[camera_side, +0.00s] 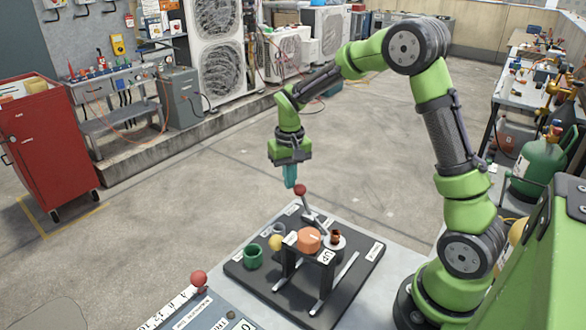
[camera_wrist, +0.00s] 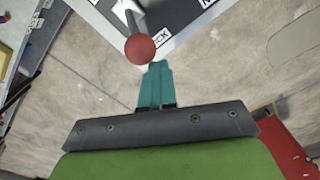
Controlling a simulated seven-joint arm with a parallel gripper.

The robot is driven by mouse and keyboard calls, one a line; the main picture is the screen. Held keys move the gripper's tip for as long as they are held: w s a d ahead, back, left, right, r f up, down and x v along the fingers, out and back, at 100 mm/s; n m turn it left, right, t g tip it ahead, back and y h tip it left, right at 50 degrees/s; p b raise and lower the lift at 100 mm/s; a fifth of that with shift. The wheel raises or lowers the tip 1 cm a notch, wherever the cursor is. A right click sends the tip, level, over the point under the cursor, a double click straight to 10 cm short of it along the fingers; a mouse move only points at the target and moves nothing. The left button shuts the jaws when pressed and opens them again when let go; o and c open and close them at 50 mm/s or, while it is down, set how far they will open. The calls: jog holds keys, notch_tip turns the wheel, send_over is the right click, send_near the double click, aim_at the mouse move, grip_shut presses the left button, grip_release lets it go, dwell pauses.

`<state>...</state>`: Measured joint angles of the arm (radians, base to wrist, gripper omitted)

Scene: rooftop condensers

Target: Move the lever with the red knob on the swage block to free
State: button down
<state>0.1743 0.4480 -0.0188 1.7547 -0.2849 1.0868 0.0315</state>
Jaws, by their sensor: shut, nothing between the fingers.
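The red knob (camera_side: 300,189) tops a short metal lever (camera_side: 312,217) at the back of the dark swage block board (camera_side: 262,276). The lever leans toward the back left in the side view. In the wrist view the red knob (camera_wrist: 140,49) is just ahead of the fingertips, with its lever (camera_wrist: 131,16) running off the top edge. My gripper (camera_side: 290,184) points down with its teal fingers together and empty, just above and left of the knob. The fingers also show in the wrist view (camera_wrist: 158,70). I cannot tell whether they touch the knob.
The board also carries a green cup (camera_side: 253,256), a yellow ball (camera_side: 276,242), an orange piece (camera_side: 309,240) and a copper fitting (camera_side: 335,238) near a raised stand. A second red knob (camera_side: 198,279) stands by a scale at front left. Air above the board is free.

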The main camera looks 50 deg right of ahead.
aim_at(302, 186)
jog(key=shift+s+f, duration=0.15)
jog(key=shift+s, duration=1.9)
jog(key=shift+w, duration=0.15)
jog(key=shift+w, duration=0.5)
jog(key=shift+r, duration=3.55)
